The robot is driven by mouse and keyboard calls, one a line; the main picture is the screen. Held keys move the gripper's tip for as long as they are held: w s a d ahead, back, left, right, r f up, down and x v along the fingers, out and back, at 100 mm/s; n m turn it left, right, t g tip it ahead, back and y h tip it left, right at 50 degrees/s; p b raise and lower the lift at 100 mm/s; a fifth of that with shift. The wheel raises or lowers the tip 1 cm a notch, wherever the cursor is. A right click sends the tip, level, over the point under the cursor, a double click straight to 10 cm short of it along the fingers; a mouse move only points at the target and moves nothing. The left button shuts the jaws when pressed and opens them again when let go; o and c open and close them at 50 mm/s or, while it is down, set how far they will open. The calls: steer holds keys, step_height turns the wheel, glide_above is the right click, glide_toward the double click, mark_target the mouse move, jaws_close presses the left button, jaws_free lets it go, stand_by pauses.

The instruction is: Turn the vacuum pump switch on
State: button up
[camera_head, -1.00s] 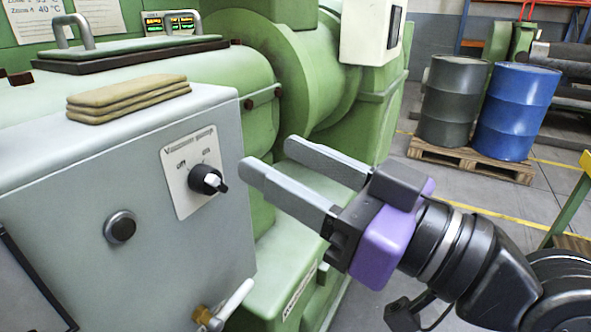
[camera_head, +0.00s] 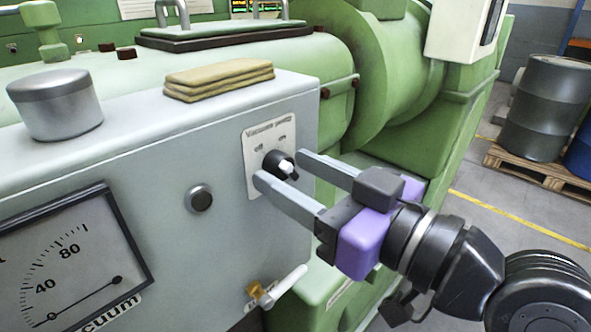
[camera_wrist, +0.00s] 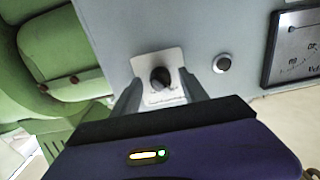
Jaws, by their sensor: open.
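The vacuum pump switch (camera_head: 280,165) is a black rotary knob with a white pointer on a pale label plate (camera_head: 257,150) marked "Vacuum pump", "off" and "on". It is on the front of the grey cabinet. The pointer's exact setting is hard to tell. My gripper (camera_head: 278,168) is open, with its two grey fingers aimed at the panel and their tips close to the knob. In the wrist view the knob (camera_wrist: 160,78) shows between the fingers, slightly beyond their tips. I cannot tell whether either finger touches it.
A round dark button (camera_head: 199,199) is left of the switch, and a vacuum gauge (camera_head: 75,265) is farther left. A valve with a white lever (camera_head: 275,288) juts out below. Folded cloths (camera_head: 218,80) lie on the cabinet top (camera_head: 130,125). Green machine housing is behind.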

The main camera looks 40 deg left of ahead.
jaws_close()
steer(key=shift+r+m+p, duration=0.1)
steer(key=shift+m+p, duration=0.35)
steer(key=shift+m, duration=0.05)
steer(key=shift+r+m+p, duration=0.1)
steer(key=shift+m+p, duration=0.9)
steer(key=shift+p, duration=0.1)
steer(key=m+p, duration=0.4)
steer(key=shift+r+p, duration=0.1)
steer(key=shift+p, duration=0.2)
steer(key=m+p, duration=0.3)
steer(key=m, duration=0.1)
steer(key=shift+p, duration=0.3)
steer(key=m+p, duration=0.3)
steer(key=shift+f, duration=0.25)
